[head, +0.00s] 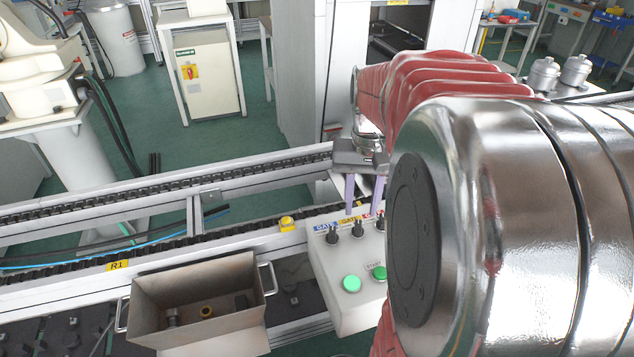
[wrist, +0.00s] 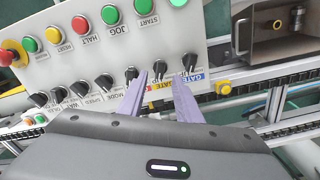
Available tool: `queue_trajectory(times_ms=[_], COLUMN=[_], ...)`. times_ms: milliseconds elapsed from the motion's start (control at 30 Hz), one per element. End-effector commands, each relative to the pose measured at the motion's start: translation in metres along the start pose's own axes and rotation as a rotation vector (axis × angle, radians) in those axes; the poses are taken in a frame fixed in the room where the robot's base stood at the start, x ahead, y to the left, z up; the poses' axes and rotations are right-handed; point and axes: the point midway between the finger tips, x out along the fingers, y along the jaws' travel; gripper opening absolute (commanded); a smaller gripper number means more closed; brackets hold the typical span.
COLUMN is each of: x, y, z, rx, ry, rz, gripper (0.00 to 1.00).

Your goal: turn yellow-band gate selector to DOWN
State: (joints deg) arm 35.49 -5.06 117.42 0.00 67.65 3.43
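The yellow-band gate selector (wrist: 160,70) is a black knob on the white control panel (wrist: 112,52), beside a yellow label (wrist: 158,87) in the wrist view. In the head view the selector (head: 358,229) stands just below the fingers. My gripper (wrist: 159,76) has two lilac fingers, apart, with one tip on either side of this knob. In the head view my gripper (head: 364,205) points down at the panel's selector row. I cannot tell whether the fingers touch the knob. The knob's pointer direction is too small to read.
The blue-band selector (wrist: 189,63) and a further black selector (wrist: 131,74) flank it closely. Green buttons (head: 352,284) lie nearer on the panel. A metal bin (head: 197,297) with small parts and a conveyor rail (head: 160,252) are left of the panel.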

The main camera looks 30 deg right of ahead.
Motion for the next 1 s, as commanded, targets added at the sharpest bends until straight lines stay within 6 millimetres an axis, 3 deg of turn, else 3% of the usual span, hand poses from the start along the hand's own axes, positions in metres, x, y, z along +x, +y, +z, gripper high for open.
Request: queue_trajectory(times_ms=[200, 400, 733, 1000], x=[0.034, 0.050, 0.053, 0.052], y=[0.000, 0.000, 0.000, 0.000], z=[0.001, 0.000, 0.000, 0.000], rx=[0.000, 0.001, 0.001, 0.001], ry=[-0.004, -0.001, 0.000, 0.000], rz=[0.000, 0.000, 0.000, 0.000], gripper=[0.31, 0.31, 0.31, 0.12])
